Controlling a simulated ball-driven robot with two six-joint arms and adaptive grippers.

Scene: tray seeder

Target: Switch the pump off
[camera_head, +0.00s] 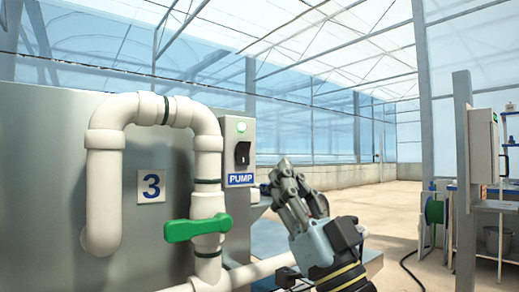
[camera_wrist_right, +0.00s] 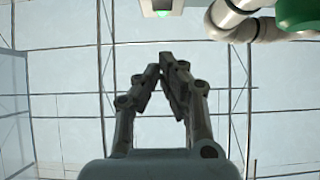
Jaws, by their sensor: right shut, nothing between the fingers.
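The pump switch (camera_head: 242,153) is a black rocker on a grey box (camera_head: 241,132) with a lit green lamp (camera_head: 241,127) above it. A blue PUMP label (camera_head: 240,180) sits below the rocker. My right gripper (camera_head: 277,178) is shut and empty, to the right of and a little below the switch, apart from it in the picture. In the right wrist view the fingers (camera_wrist_right: 165,68) meet at their tips, and the box's underside with a green glow (camera_wrist_right: 162,12) shows at the top edge. The left gripper is not in view.
White pipes (camera_head: 103,190) with a green valve handle (camera_head: 197,228) stand left of the switch, before a grey tank (camera_head: 50,150) marked 3. A post with a control box (camera_head: 482,146) and a green reel (camera_head: 435,211) stand at the right. The floor between is open.

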